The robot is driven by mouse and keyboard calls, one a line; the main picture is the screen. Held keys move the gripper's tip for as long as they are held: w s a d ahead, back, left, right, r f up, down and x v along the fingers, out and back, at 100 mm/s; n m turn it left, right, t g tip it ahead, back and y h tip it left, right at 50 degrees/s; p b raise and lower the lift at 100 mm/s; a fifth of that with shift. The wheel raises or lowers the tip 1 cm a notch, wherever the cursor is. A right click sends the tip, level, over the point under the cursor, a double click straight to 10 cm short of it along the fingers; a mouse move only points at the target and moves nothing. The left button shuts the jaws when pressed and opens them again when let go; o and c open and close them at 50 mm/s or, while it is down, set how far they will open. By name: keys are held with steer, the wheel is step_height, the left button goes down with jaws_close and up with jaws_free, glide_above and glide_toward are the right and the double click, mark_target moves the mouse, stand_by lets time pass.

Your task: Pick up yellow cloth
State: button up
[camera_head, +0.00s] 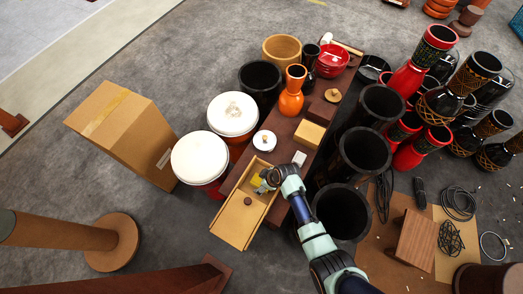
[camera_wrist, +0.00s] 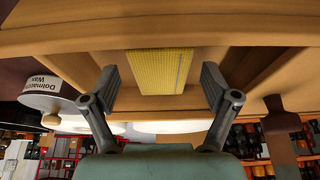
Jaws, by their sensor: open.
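The yellow cloth (camera_head: 257,182) shows as a small yellow patch at the far end of the open wooden box (camera_head: 232,226), partly hidden by my gripper (camera_head: 267,184). In the wrist view the yellow cloth (camera_wrist: 158,71) is a flat woven rectangle with a thin grey stripe, inside the wooden box (camera_wrist: 60,37). My gripper (camera_wrist: 159,82) is open, with one finger to each side of the cloth. I see no contact between the fingers and the cloth; the exact gap in depth is unclear.
A round brown object (camera_head: 248,201) lies in the box. A white round tin (camera_head: 264,140) stands just beyond it, labelled wax in the wrist view (camera_wrist: 42,86). White-topped drums (camera_head: 199,158) stand left of the box; tall black drums (camera_head: 342,211) stand close on the right.

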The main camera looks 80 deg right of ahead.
steer(key=shift+w+f, duration=0.1)
steer(key=shift+f, duration=0.05)
steer(key=c, duration=1.3)
step_height(320, 180, up, 20)
steer(key=p, duration=1)
steer(key=shift+c, duration=0.2)
